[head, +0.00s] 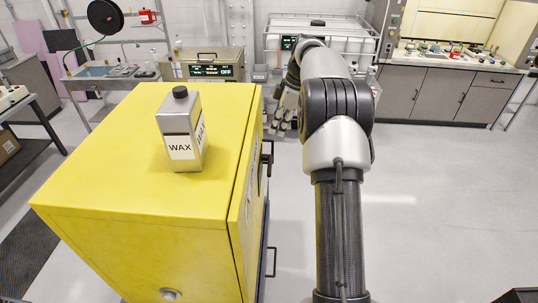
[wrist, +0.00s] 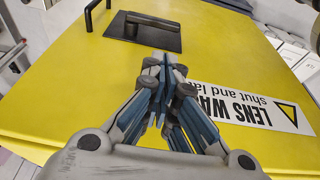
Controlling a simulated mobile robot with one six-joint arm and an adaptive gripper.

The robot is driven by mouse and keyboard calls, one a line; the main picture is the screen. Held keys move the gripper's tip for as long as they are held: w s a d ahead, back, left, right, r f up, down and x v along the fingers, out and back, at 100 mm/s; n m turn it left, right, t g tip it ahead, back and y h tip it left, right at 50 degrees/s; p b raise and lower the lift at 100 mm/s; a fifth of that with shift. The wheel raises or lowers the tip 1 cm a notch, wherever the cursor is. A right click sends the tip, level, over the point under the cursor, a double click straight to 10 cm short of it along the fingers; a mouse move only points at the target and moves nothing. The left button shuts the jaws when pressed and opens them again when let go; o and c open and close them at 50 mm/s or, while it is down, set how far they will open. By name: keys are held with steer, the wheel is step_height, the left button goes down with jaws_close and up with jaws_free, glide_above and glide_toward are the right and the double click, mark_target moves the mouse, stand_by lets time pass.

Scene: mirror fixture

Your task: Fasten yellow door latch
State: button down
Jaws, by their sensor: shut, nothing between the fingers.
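The yellow cabinet (head: 130,190) stands at the left of the head view, with its yellow door (head: 247,205) on the right side, seen nearly edge-on. The door looks closed or nearly so; I cannot tell if it is fully flush. The black latch (wrist: 143,30) is a dark plate with a raised lever on the door, near the top of the wrist view. A black handle (head: 268,158) juts from the door in the head view. My gripper (wrist: 163,64) is shut and empty, its tips just below the latch plate in the wrist picture. Contact is unclear.
A silver wax bottle (head: 182,135) stands on the cabinet top. A warning label (wrist: 245,98) is on the door, right of my fingers. A caged white tank (head: 330,40) and a grey bench (head: 440,90) stand behind.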

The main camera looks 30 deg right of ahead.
steer(key=p, duration=0.2)
glide_above(269, 167)
step_height(269, 167, down, 12)
steer(key=shift+w+a+f, duration=0.1)
steer(key=shift+f, duration=0.7)
